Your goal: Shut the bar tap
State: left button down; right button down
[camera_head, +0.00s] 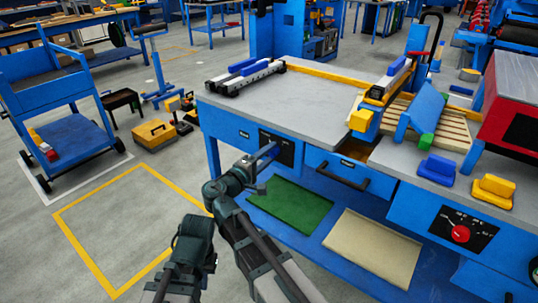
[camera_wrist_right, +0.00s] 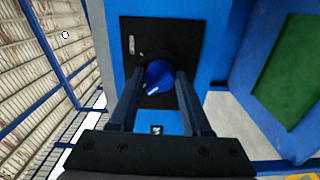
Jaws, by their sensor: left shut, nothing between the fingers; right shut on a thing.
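The bar tap is a blue knob on a black plate on the bench's front. In the right wrist view the knob (camera_wrist_right: 158,74) sits between the two dark fingers of my right gripper (camera_wrist_right: 156,84), which is shut on it. A pale mark on the knob points down and slightly left. In the head view the right gripper (camera_head: 263,160) reaches the black plate (camera_head: 284,152) and partly covers the knob. My left gripper (camera_head: 195,230) is low in the head view, away from the bench. It is shut and empty; its fingers are hard to make out.
A drawer handle (camera_head: 342,175) sticks out right of the plate. Green (camera_head: 291,206) and beige (camera_head: 362,250) sheets lie on the lower shelf. A red dial (camera_head: 460,233) is further right. The yellow-outlined floor (camera_head: 125,225) at left is clear.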

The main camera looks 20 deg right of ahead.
jog(key=shift+n, duration=0.3)
dwell(0.4)
jog(key=shift+c, duration=1.8)
grip_release()
pick_arm(q)
jog(key=shift+a, duration=0.1)
